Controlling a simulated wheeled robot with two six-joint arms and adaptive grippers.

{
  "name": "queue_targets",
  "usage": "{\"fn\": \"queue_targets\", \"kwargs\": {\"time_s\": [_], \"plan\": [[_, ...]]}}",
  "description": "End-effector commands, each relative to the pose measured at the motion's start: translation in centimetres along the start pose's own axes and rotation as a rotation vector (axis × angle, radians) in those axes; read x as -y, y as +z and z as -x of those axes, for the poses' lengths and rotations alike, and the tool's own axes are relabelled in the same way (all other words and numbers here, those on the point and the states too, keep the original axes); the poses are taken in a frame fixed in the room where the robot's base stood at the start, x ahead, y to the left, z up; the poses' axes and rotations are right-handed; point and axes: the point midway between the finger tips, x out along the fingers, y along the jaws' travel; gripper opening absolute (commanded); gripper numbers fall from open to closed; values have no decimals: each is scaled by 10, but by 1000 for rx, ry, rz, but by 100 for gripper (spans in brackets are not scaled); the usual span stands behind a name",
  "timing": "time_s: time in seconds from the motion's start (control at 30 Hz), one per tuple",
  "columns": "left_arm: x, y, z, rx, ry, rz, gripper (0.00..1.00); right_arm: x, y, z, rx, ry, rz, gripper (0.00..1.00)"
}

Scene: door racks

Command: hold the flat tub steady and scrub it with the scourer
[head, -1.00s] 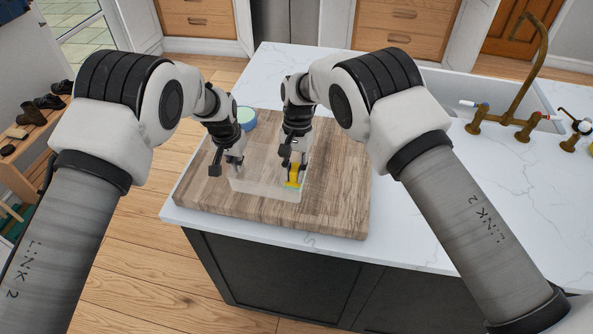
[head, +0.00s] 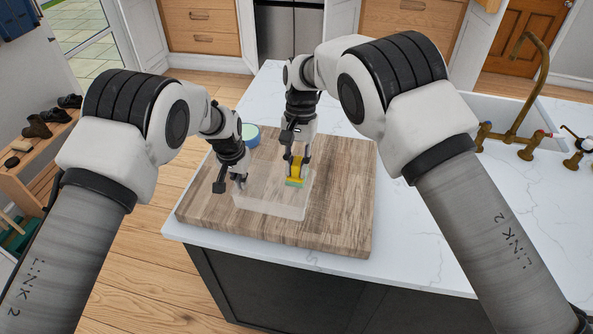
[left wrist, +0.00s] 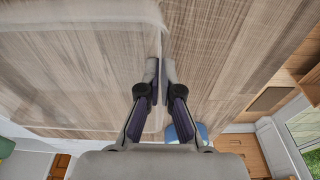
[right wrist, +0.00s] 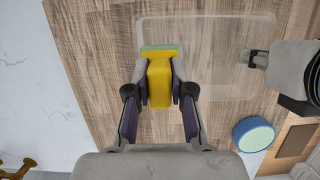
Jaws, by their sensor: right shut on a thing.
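The flat tub (head: 270,202) is clear and shallow and lies on the wooden board. It also shows in the left wrist view (left wrist: 75,65) and the right wrist view (right wrist: 225,65). My left gripper (head: 231,184) has its fingers nearly together on the tub's side wall, as the left wrist view (left wrist: 160,75) shows. My right gripper (head: 297,163) is shut on the scourer (head: 295,173), a yellow block with a green pad. In the right wrist view the scourer (right wrist: 159,82) overlaps the tub's left end. I cannot tell whether the pad touches the tub.
The wooden board (head: 330,225) lies on a white marble counter (head: 430,230). A small blue round container with a pale green top (head: 251,134) stands at the board's far left. A sink with a brass tap (head: 530,85) is at the right. The board's right part is clear.

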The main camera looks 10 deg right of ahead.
Motion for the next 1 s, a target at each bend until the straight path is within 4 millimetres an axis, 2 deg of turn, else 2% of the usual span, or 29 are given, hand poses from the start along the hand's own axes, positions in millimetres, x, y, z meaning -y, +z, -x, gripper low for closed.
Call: {"fn": "queue_targets", "kwargs": {"time_s": [0.37, 0.4, 0.5, 0.83, 1.0], "plan": [[0, 1, -1, 3, 1, 0, 0, 0, 0, 0, 0, 0, 0, 0], [0, 1, -1, 3, 1, 0, 6, 0, 0, 0, 0, 0, 0, 0], [0, 1, -1, 3, 1, 0, 35, 0, 0, 0, 0, 0, 0, 0], [0, 0, 2, 1, 0, 0, 35, 0, 0, 0, 0, -1, 0, 0], [0, -1, 29, -3, -2, 0, 35, 0, 0, 0, 0, -1, 0, 0]]}}
